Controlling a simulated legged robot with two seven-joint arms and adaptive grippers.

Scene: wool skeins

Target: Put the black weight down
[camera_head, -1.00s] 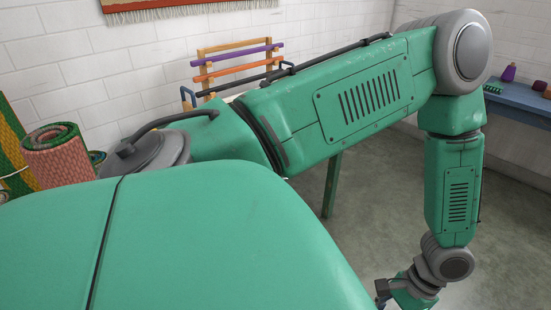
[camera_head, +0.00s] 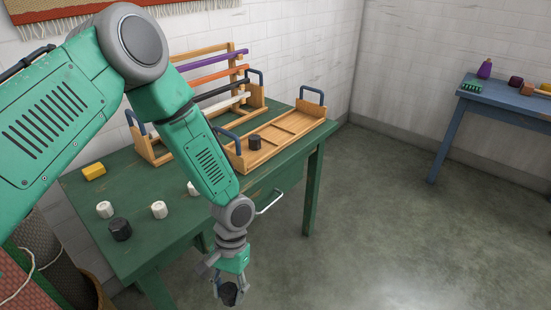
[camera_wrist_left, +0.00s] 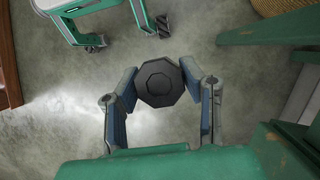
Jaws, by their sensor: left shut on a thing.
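My left gripper (camera_head: 229,288) hangs low in front of the green table (camera_head: 170,215), out over the floor. It is shut on a black weight (camera_head: 228,294). In the left wrist view the black weight (camera_wrist_left: 160,82), eight-sided on top, sits between the two fingers of the left gripper (camera_wrist_left: 165,90), with floor below it. A second black weight (camera_head: 120,229) stands on the table's front left part. A third dark weight (camera_head: 255,142) stands in the wooden tray (camera_head: 290,128) at the table's right end. My right gripper is not in the head view.
White weights (camera_head: 159,209) and a yellow block (camera_head: 94,171) stand on the table. A wooden rack (camera_head: 205,90) with coloured bars is at the back. A blue table (camera_head: 505,103) stands far right. A basket (camera_head: 85,285) is at lower left. Floor between the tables is clear.

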